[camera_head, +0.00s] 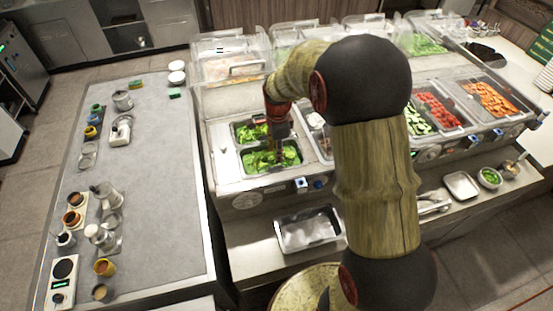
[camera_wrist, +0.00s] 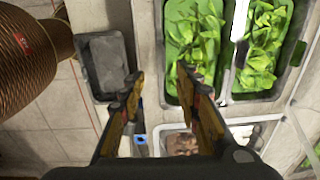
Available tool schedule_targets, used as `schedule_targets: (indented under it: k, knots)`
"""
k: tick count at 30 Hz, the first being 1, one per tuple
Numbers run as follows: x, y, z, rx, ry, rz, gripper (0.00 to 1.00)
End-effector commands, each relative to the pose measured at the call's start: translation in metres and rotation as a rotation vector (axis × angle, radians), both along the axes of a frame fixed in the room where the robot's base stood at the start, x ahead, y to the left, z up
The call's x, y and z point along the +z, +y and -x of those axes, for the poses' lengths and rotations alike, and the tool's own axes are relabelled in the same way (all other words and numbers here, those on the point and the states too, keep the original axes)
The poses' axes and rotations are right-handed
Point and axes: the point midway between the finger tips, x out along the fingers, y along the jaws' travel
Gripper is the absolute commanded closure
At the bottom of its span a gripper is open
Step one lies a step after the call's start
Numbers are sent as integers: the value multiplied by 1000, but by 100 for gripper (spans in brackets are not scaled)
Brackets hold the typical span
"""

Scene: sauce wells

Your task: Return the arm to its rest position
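My arm reaches out over the counter from the lower right of the head view, with its elbow bent. My gripper (camera_head: 277,150) points down over the front well of leafy greens (camera_head: 262,162). In the wrist view the two fingers of my gripper (camera_wrist: 158,86) are apart, with nothing held between them. From these views I cannot tell the exact height of the fingertips above the greens. My arm hides part of the wells behind it.
A metal tray (camera_head: 309,230) stands on the lower ledge before the wells, also in the wrist view (camera_wrist: 105,65). Wells of red pieces (camera_head: 438,108) and orange pieces (camera_head: 490,98) lie to the right. Clear lids stand behind. The grey table (camera_head: 165,190) at left has a bare middle.

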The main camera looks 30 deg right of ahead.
Motion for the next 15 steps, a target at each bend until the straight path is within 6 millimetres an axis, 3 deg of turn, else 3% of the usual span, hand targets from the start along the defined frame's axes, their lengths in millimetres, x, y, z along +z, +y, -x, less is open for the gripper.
schedule_targets:
  k: [5, 15]
  knots:
    - [12, 0, 1, 0, 1, 0, 67]
    - [13, 0, 1, 0, 0, 0, 67]
